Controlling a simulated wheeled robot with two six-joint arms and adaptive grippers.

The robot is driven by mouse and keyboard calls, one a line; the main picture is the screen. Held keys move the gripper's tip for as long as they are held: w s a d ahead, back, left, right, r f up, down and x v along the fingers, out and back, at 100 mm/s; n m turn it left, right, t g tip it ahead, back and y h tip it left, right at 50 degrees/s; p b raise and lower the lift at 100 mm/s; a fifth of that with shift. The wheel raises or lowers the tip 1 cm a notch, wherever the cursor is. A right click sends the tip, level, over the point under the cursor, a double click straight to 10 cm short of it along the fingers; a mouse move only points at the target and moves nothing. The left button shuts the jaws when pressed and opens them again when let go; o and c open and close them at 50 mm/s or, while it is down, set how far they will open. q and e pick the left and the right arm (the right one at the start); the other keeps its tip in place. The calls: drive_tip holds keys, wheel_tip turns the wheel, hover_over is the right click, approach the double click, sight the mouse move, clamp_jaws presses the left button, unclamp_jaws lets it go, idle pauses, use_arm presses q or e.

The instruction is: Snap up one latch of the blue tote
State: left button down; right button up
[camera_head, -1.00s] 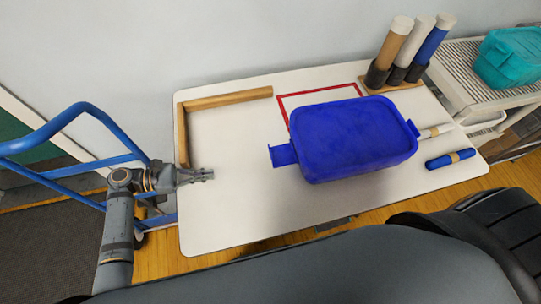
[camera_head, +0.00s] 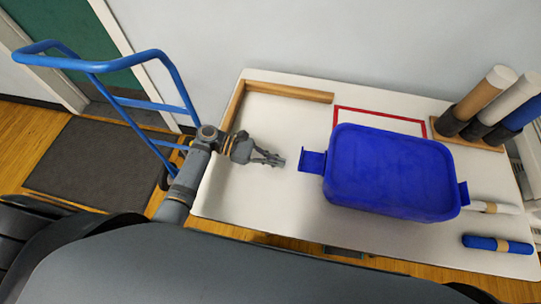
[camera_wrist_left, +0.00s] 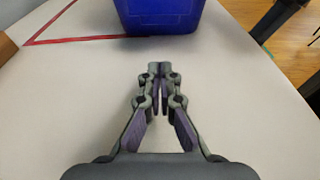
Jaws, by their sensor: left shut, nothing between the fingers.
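The blue tote (camera_head: 390,172) stands lidded on the white table (camera_head: 270,205). Its left latch (camera_head: 312,161) sticks out sideways from the tote's left end like a flat flap. A second latch (camera_head: 463,192) shows at the right end; its exact position is hard to tell. My left gripper (camera_head: 281,162) is shut and empty, a short gap left of the left latch and pointing at it. In the left wrist view the shut fingertips (camera_wrist_left: 160,68) point at the tote's lower wall (camera_wrist_left: 160,18), apart from it; the latch is not visible there. My right gripper is not in view.
A wooden strip (camera_head: 290,92) edges the table's back left corner. A red outline (camera_head: 380,114) lies behind the tote. Upright rolls (camera_head: 485,92) stand in a holder at the back right. A blue roll (camera_head: 497,244) lies at the front right. The table left of the tote is clear.

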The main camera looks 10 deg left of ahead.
sight(293, 171)
use_arm(q)
drive_tip(key=x, duration=0.5)
drive_tip(key=shift+d+r, duration=0.15)
drive_tip(key=shift+d, duration=0.1)
drive_tip(key=r+p, duration=0.1)
drive_tip(key=r, duration=0.1)
drive_tip(key=shift+a+r+p, duration=0.25)
drive_tip(key=shift+r+p, duration=0.1)
drive_tip(key=shift+p, duration=0.05)
drive_tip(key=shift+a+r, duration=0.15)
drive_tip(key=shift+r, duration=0.3)
